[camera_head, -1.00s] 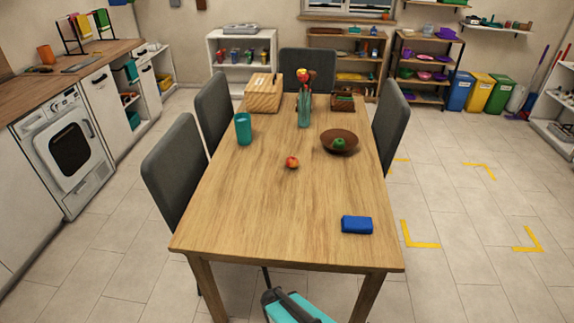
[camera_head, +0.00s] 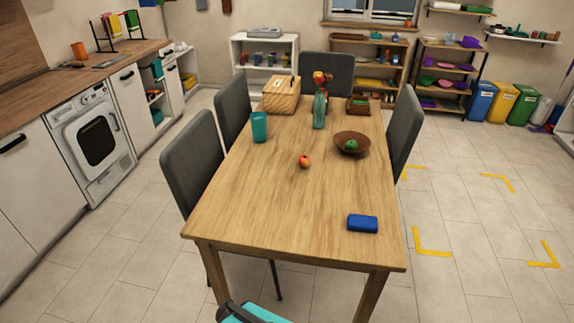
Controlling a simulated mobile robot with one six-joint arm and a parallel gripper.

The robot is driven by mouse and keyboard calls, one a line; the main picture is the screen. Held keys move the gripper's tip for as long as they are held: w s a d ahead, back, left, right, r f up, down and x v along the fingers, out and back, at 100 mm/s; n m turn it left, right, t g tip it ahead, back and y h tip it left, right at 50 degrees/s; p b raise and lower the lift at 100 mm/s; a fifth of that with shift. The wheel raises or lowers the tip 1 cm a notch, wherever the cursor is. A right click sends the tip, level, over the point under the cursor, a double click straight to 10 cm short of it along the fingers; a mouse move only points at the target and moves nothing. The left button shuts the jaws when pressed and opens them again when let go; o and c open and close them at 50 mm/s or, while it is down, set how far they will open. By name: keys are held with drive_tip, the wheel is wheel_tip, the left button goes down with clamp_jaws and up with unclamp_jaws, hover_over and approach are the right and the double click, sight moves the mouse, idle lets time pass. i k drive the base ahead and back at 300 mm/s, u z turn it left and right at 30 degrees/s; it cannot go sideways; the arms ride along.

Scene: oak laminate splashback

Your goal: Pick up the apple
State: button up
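A small red and yellow apple (camera_head: 304,161) sits on the bare middle of the wooden table (camera_head: 270,200). A green round fruit (camera_head: 351,146), perhaps another apple, lies in the brown bowl (camera_head: 340,140) to its right and a little farther back. A teal and dark part of my own body shows at the bottom edge of the picture, well short of the table. The fingers of my gripper cannot be made out.
A teal cup (camera_head: 259,127), a wooden box (camera_head: 281,95) and a vase (camera_head: 320,110) stand farther back. Grey chairs (camera_head: 192,165) line the left side; another (camera_head: 404,130) stands at the right. Floor is free at front right.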

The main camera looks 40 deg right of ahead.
sight(303, 160)
drive_tip(key=z, duration=0.75)
drive_tip(key=k, duration=0.15)
drive_tip(key=u, duration=2.55)
drive_tip(key=k, duration=0.45)
drive_tip(key=z, duration=0.5)
drive_tip(key=k, duration=0.9)
drive_tip(key=z, duration=0.75)
drive_tip(key=i, duration=1.45)
drive_tip(key=z, duration=0.05)
